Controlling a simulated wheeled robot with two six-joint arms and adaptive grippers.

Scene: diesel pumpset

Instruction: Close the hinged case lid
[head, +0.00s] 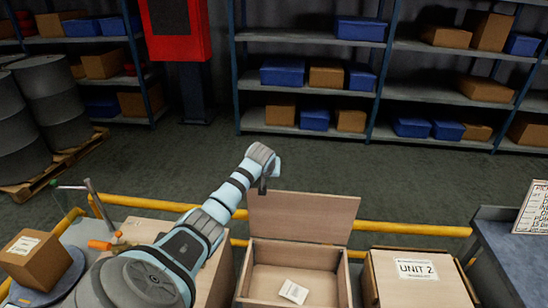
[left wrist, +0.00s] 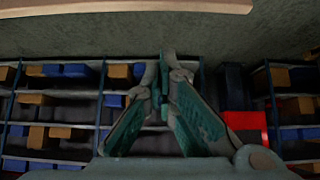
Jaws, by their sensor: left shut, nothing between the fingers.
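The wooden case (head: 258,291) stands open, with its hinged lid (head: 303,218) raised upright at the back. A small white label or card (head: 293,291) lies inside on the case floor. My left arm reaches over from the left, and its gripper (head: 264,187) is by the upper left corner of the lid. I cannot tell whether it touches the lid. In the left wrist view the fingers (left wrist: 164,85) are closed together with nothing between them. A pale wooden edge (left wrist: 125,8) crosses the top of that view; it may be the lid. My right gripper is not in view.
A closed box labelled UNIT 2 (head: 417,270) stands right of the case. A yellow rail (head: 400,229) runs behind. A cardboard box (head: 35,260) sits at the left, and a dark bench (head: 500,250) at the right. Shelves line the back, with open floor before them.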

